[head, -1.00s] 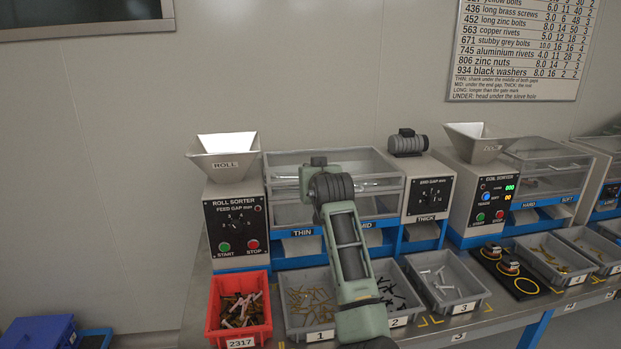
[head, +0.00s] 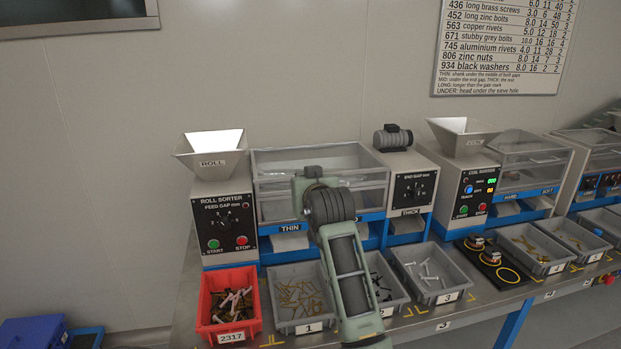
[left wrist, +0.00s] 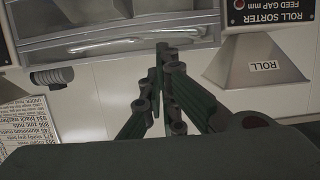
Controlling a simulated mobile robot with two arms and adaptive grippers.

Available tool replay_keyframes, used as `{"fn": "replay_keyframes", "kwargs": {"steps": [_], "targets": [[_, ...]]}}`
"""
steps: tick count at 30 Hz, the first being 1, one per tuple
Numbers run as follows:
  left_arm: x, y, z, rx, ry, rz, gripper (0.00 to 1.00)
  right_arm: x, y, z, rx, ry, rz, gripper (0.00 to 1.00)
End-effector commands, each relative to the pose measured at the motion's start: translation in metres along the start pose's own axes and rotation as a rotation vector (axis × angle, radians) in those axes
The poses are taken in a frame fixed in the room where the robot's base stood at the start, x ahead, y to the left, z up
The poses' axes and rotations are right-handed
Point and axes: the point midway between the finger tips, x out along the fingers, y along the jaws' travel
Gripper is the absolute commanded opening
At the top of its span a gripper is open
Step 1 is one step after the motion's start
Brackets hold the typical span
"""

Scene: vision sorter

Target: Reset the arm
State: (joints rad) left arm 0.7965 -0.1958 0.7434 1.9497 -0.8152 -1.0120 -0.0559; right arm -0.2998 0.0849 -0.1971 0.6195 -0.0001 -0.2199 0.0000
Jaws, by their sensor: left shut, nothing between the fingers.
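One green-grey arm of mine (head: 345,255) rises from the bottom of the head view, over the bins and in front of the roll sorter's clear-sided box (head: 270,180). No gripper fingers can be made out in the head view. In the left wrist view, my left gripper (left wrist: 163,58) has its dark green fingers together with nothing between them. The scene is upside down there, with the roll sorter (left wrist: 268,14) at upper right and its hopper (left wrist: 262,62) below it. My right gripper is in neither view.
A red bin of mixed parts (head: 256,326) and grey numbered bins (head: 454,293) line the bench front. The coil sorter (head: 466,193) stands right of the roll sorter, with a grey motor (head: 393,137) between their hoppers. A blue bin (head: 35,331) is at lower left.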

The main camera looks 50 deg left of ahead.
Motion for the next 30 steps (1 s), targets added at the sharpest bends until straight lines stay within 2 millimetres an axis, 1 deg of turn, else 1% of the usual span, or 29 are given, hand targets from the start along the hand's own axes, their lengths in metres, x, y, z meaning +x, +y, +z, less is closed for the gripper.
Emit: {"fn": "replay_keyframes", "kwargs": {"steps": [6,11,14,16,17,20,21,23,24,26,27,29,30], "targets": [[-0.004,0.0,0.002,0.0,0.0,0.001,0.0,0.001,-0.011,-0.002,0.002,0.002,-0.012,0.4],[-0.005,0.0,0.007,0.013,-0.001,0.005,0.0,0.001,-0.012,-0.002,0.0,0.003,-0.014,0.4],[-0.009,0.003,0.023,0.057,-0.004,0.029,0.0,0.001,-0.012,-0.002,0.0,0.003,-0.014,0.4],[-0.017,0.009,0.042,0.109,-0.011,0.066,0.0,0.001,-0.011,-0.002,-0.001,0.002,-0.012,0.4],[-0.021,0.012,0.053,0.137,-0.016,0.087,0.0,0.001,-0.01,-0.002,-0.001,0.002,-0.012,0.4],[-0.041,0.026,0.097,0.242,-0.05,0.176,0.0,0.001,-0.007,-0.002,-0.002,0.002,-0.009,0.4],[-0.051,0.032,0.117,0.287,-0.071,0.216,0.0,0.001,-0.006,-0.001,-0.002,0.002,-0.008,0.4],[-0.068,0.039,0.15,0.355,-0.11,0.281,0.0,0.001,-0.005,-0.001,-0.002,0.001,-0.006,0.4],[-0.08,0.043,0.174,0.403,-0.141,0.326,0.0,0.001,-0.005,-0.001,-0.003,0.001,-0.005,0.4],[-0.103,0.046,0.212,0.474,-0.196,0.397,0.0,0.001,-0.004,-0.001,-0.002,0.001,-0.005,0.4],[-0.119,0.046,0.239,0.523,-0.238,0.446,0.0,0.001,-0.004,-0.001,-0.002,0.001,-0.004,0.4],[-0.145,0.043,0.277,0.591,-0.304,0.516,0.0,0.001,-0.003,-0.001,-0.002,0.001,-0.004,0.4],[-0.163,0.039,0.301,0.633,-0.351,0.56,0.0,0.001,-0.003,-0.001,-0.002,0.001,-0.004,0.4]]}}
